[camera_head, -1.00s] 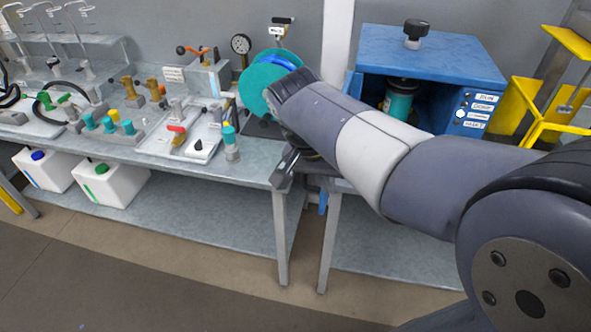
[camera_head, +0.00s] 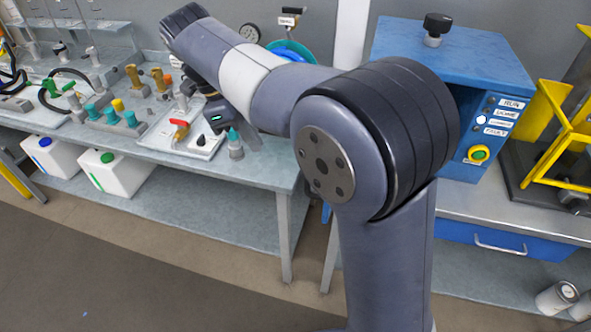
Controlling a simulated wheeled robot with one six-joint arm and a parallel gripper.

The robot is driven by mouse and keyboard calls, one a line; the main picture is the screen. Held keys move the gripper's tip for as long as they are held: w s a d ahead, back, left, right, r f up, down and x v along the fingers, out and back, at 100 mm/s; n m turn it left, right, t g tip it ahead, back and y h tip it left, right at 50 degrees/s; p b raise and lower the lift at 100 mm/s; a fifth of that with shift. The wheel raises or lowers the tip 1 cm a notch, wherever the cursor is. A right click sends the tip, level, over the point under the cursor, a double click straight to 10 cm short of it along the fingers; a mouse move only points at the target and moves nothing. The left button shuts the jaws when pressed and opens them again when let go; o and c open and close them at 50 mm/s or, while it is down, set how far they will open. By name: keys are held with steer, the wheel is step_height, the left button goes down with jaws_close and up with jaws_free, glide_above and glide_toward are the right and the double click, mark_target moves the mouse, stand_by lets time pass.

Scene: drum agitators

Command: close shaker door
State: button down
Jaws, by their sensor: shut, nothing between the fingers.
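The shaker is a blue box (camera_head: 420,60) with a black knob (camera_head: 437,24) on top, at the upper right. My gripper (camera_head: 250,138) is left of the shaker, over the left bench, partly hidden by my forearm. It is shut and empty, apart from the shaker.
The left bench (camera_head: 262,178) holds a white tray (camera_head: 190,145), several teal-capped fittings and a teal round piece (camera_head: 290,50) behind my arm. A yellow frame (camera_head: 560,120) stands right of the shaker. A blue drawer (camera_head: 500,240) is below. Floor in front is clear.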

steer(key=s+d+f+p, duration=0.1)
steer(key=d+f, duration=0.6)
steer(key=f, duration=0.2)
steer(key=shift+s+d+f+p, duration=0.15)
steer(key=shift+s+d+p, duration=0.15)
steer(key=shift+s, duration=0.1)
